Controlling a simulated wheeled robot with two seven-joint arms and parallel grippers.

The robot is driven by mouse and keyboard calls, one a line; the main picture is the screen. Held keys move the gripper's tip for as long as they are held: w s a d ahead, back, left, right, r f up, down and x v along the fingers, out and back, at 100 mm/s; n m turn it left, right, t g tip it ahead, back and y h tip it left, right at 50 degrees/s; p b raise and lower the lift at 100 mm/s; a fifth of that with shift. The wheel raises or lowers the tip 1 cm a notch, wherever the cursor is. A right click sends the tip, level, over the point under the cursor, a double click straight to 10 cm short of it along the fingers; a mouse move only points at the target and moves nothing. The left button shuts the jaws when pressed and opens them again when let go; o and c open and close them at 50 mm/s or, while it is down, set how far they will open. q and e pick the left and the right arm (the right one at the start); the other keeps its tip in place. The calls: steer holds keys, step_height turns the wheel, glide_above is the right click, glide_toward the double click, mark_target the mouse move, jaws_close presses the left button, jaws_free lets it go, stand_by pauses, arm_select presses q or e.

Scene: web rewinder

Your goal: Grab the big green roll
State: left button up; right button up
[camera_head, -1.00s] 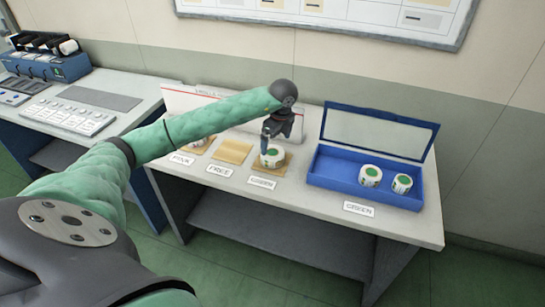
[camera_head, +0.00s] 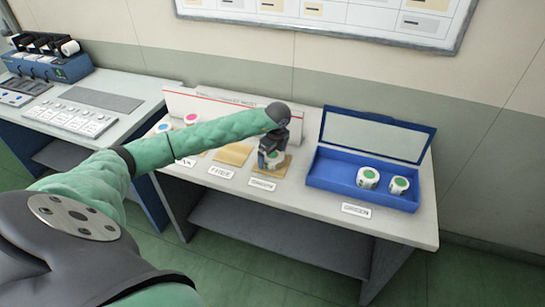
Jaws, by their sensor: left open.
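A white roll with a green centre (camera_head: 275,158) stands on a tan pad behind a label on the table. My left gripper (camera_head: 270,158) is lowered over this roll from above, its fingers at the roll's sides. It is open, and the gripper partly hides the roll. Two more green-centred white rolls stand in the blue bin at the right: a larger one (camera_head: 367,178) and a smaller one (camera_head: 399,185). My right gripper is not in view.
The blue open bin (camera_head: 330,185) has a raised back lid and a GREEN label in front. An empty tan pad (camera_head: 233,153) lies left of the gripper. A pink-centred roll (camera_head: 191,119) stands behind my arm. A second table with a keyboard-like panel (camera_head: 75,117) is at the left.

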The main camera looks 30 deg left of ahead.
arm_select(q)
steer(key=shift+f, duration=0.25)
steer(key=c, duration=1.1)
steer(key=shift+r, duration=0.1)
